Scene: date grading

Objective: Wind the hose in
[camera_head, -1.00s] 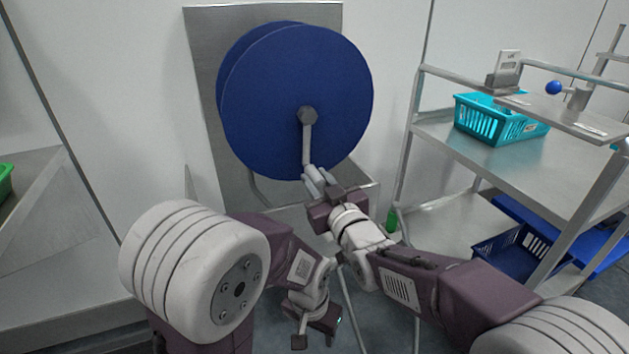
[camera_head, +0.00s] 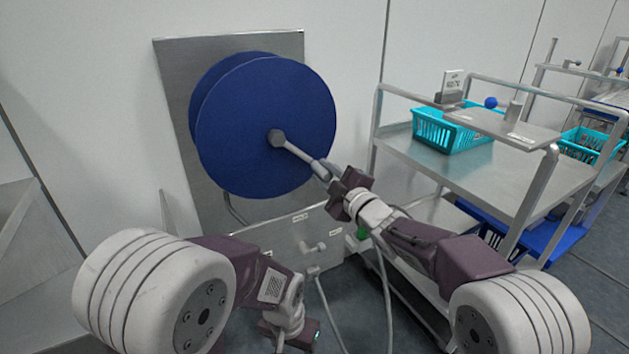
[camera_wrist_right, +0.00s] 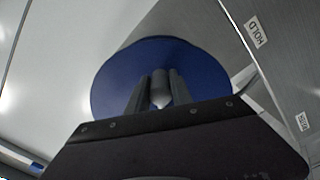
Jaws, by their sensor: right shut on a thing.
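The blue hose reel (camera_head: 255,105) is mounted on a metal plate against the wall. A crank arm (camera_head: 298,152) runs from its hub down to the right, ending in a grey handle (camera_head: 325,172). My right gripper (camera_head: 333,180) is shut on that handle. The right wrist view shows the handle (camera_wrist_right: 160,88) between my two fingers, with the reel (camera_wrist_right: 108,88) behind. A pale hose (camera_head: 327,312) hangs from a fitting below the reel to the floor. My left gripper (camera_head: 290,334) is low at the bottom edge, away from the reel; its fingers are not clear.
A metal cart (camera_head: 480,170) stands at the right, with a teal basket (camera_head: 445,131) on its shelf and a blue crate low down. A panel with small labels (camera_head: 300,235) and a tap (camera_head: 313,249) is under the reel. A metal surface (camera_head: 25,240) is at the far left.

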